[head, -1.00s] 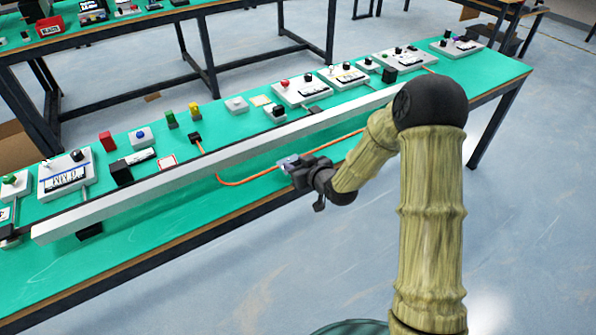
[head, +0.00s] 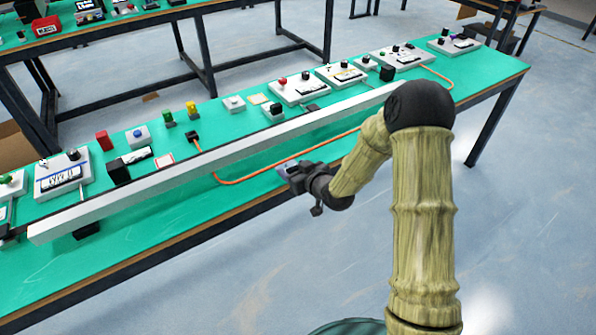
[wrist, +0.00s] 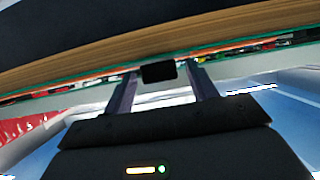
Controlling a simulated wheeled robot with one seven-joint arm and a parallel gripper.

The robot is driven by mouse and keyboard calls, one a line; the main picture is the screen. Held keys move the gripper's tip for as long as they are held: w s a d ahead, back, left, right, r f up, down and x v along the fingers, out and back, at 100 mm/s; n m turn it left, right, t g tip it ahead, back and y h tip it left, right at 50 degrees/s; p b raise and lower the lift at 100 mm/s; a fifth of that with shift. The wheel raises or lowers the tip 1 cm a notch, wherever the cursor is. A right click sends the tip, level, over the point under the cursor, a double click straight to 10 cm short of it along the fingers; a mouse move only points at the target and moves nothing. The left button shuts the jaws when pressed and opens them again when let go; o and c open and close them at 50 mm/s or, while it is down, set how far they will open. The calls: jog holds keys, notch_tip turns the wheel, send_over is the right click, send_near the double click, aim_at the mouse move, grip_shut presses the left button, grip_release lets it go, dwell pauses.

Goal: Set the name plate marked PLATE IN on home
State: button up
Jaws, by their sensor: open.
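My gripper (head: 286,168) is open in front of the long white conveyor beam, near the front edge of the green table (head: 140,255). In the wrist view its two fingers (wrist: 162,88) stand apart, with a dark block (wrist: 158,72) showing between them; I cannot tell what that block is. No name plate can be read as PLATE IN. A white control box (head: 62,178) with a lettered plate and a black knob stands at the left. More boxes with plates (head: 342,76) stand farther right behind the conveyor; their lettering is too small to read.
The white conveyor beam (head: 130,195) runs along the table between my gripper and the boxes. An orange cable (head: 240,181) lies behind my gripper. The front table strip is mostly clear.

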jog(key=p+v, duration=0.3)
jog(key=v, duration=1.2)
jog(key=shift+d+r+p, duration=0.2)
jog(key=shift+r+p, duration=0.1)
jog(key=p, duration=0.3)
jog(key=shift+s+d+r+p, duration=0.1)
jog(key=shift+d+r+p, duration=0.1)
jog(key=shift+p, duration=0.1)
jog(key=p, duration=0.3)
jog(key=shift+s+d+r+p, duration=0.1)
jog(key=shift+s+d+p, duration=0.1)
jog(key=shift+s+p, duration=0.15)
jog(key=shift+s+d+p, duration=0.15)
jog(key=shift+s+p, duration=0.15)
jog(key=shift+p, duration=0.75)
jog(key=shift+s, duration=0.1)
